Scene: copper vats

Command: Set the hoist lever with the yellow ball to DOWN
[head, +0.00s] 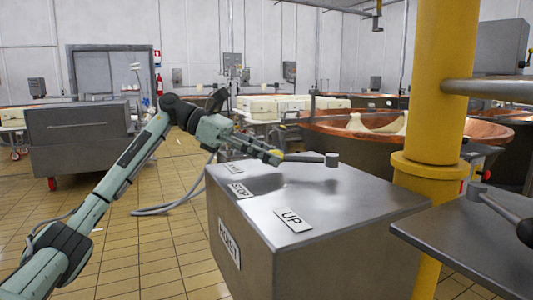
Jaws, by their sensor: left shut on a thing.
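The hoist box (330,205) is a grey metal console with a HOIST plate on its front. On its top are an UP label (292,219), a STOP label (240,190) and a third label (230,169), partly hidden by my left gripper. The lever (305,158) runs left from its round pivot (332,160), toward the side of the third label. My left gripper (276,156) is shut at the lever's outer end, where a bit of the yellow ball (277,153) shows between the fingers. My right gripper is not in view.
A yellow post (435,100) stands right behind the box. At the right edge is another metal top (460,235) with a black-balled lever (525,232). Copper vats (350,130) stand behind. Tiled floor is open to the left.

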